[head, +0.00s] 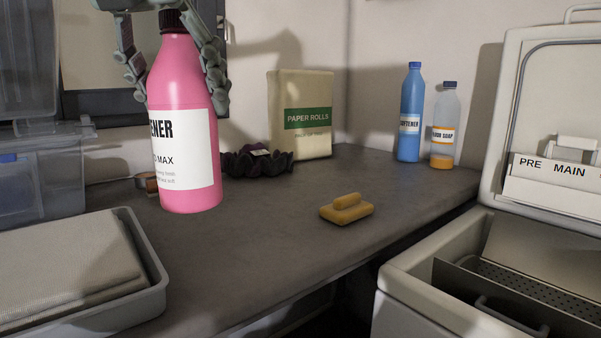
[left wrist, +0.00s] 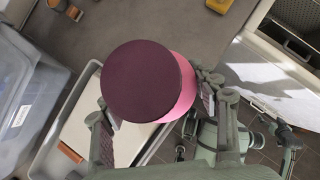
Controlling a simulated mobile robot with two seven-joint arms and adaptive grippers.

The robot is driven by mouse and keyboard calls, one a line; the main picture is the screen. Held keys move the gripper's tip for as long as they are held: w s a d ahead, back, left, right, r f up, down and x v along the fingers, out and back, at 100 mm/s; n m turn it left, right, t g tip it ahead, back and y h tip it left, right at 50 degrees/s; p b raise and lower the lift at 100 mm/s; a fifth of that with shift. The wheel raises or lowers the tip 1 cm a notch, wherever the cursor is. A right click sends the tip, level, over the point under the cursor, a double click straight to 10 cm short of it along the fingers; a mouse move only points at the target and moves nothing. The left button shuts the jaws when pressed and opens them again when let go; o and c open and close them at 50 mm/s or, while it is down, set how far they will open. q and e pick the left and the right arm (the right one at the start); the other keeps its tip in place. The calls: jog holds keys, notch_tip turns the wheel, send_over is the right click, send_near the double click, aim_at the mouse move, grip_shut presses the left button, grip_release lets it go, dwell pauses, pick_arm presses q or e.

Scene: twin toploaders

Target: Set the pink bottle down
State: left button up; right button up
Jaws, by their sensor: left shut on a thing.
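The pink bottle (head: 183,110) with a dark cap and white label stands upright over the counter at the left of the head view. My left gripper (head: 181,98) comes down from above and is shut on its upper part, one finger on each side. I cannot tell whether the base touches the counter. In the left wrist view the dark cap (left wrist: 143,82) hides most of the pink bottle. What looks like my right gripper (left wrist: 283,138) shows small at the right of that view, its jaws unclear.
A grey tray (head: 158,290) with folded cloth is front left. A yellow brush (head: 347,209) lies on the counter (head: 265,235). Behind are a dark scalloped object (head: 257,163), paper rolls (head: 301,140), a blue bottle (head: 410,110) and a clear bottle (head: 444,125). An open washer (head: 415,275) is right.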

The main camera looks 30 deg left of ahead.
pick_arm(q)
jog(key=w+f+p, duration=0.1)
jog(key=w+f, duration=0.9)
jog(key=w, duration=0.1)
jog(key=shift+a+f, duration=0.3)
jog(key=shift+f, duration=0.05)
pick_arm(e)
notch_tip(320, 180, down, 3)
jog(key=shift+w+a+r, duration=0.1)
jog(key=shift+a, duration=0.05)
pick_arm(q)
jog(key=shift+w, duration=0.1)
jog(key=o, duration=1.4)
jog(key=shift+f, duration=0.1)
jog(key=o, duration=0.3)
pick_arm(e)
jog(key=shift+d+r, duration=0.2)
jog(key=shift+r, duration=0.1)
jog(key=shift+r, duration=0.1)
